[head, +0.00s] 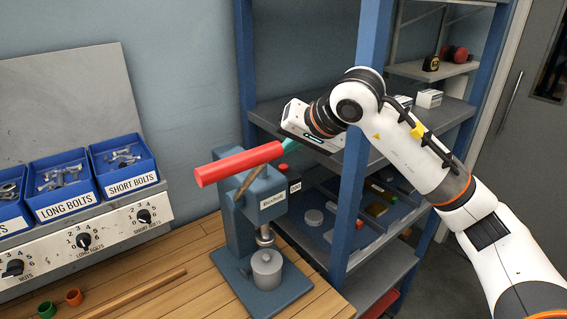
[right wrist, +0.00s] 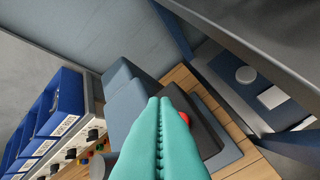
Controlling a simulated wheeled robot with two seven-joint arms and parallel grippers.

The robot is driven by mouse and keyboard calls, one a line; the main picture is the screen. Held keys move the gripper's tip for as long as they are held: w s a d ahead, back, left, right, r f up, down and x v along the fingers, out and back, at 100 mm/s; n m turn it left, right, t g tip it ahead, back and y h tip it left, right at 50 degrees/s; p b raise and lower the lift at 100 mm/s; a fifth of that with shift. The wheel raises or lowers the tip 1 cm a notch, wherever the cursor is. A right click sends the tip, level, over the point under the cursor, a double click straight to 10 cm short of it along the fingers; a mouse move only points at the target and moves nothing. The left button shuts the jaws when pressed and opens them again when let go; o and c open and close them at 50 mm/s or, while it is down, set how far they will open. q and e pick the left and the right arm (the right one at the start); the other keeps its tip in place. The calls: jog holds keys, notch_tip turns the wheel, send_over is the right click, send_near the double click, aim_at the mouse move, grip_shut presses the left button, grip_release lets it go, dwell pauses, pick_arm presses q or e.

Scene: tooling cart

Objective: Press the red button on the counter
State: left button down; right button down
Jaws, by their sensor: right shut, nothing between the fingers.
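The red button (head: 283,168) sits on top of a small dark counter (head: 294,186) with a digit display, beside the blue-grey press labelled Bexholt. In the right wrist view the button (right wrist: 211,123) is partly hidden behind my teal fingers, on the dark counter body (right wrist: 205,140). My right gripper (head: 290,150) comes in from the right, its teal fingertips close above the button; a gap or contact is hard to tell. In the right wrist view my right gripper (right wrist: 160,100) is shut and empty. My left gripper is not in view.
The press's red handle (head: 240,163) is just left of my fingers. A blue shelf post (head: 357,150) stands close to my right wrist, with shelves holding boxes and trays behind. Blue bolt bins (head: 125,165) are at the left of the wooden bench (head: 190,262).

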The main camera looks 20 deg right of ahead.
jog(key=shift+r+p, duration=1)
jog(key=shift+r, duration=0.95)
